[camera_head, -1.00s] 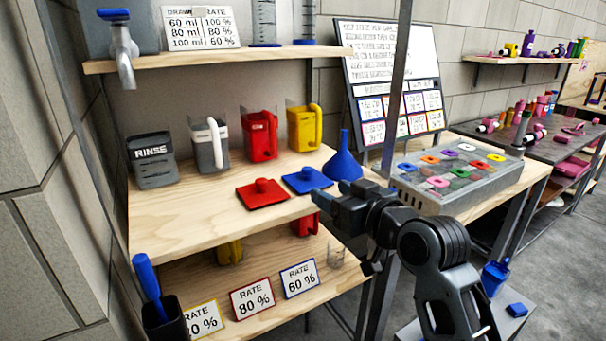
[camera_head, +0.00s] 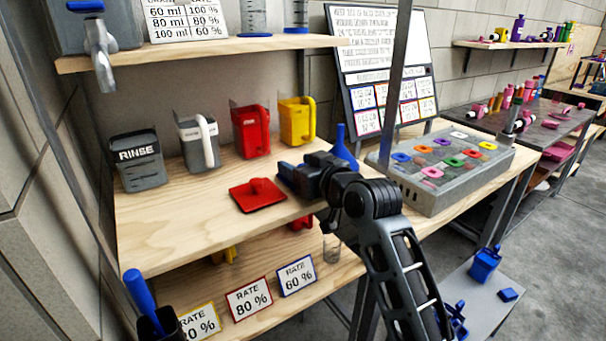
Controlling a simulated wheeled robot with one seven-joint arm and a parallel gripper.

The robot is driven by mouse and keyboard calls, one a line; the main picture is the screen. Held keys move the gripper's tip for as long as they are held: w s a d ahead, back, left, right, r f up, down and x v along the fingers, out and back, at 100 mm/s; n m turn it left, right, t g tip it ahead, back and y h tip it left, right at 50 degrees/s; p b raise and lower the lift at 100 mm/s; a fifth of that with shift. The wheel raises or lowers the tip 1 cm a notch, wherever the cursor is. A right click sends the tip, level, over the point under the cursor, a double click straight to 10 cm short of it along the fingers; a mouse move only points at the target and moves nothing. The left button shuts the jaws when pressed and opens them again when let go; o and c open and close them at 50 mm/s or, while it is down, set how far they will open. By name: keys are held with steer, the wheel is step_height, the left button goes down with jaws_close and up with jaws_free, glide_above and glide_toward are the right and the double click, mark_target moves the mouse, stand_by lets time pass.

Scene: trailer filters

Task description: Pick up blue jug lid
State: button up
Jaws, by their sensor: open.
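My gripper (camera_head: 287,172) is over the wooden shelf (camera_head: 190,225), just right of the red lid (camera_head: 258,194) and in front of the blue funnel (camera_head: 342,150). Its jaws are open. It covers the spot where the blue jug lid lies, so the lid is largely or wholly hidden. I cannot tell whether the fingers touch it or stand around it. The red lid lies flat with its knob up, close to my fingers.
A grey rinse jug (camera_head: 138,160), a white-handled jug (camera_head: 197,142), a red jug (camera_head: 250,130) and a yellow jug (camera_head: 297,121) stand behind. A grey tray of coloured pieces (camera_head: 440,195) is right. A blue jug (camera_head: 485,263) stands low right. The shelf's front left is clear.

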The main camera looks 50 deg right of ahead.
steer(key=shift+w+f, duration=0.1)
steer(key=shift+w, duration=0.15)
steer(key=shift+c, duration=0.4)
steer(key=shift+d, duration=0.1)
steer(key=c, duration=1)
steer(key=shift+o, duration=0.2)
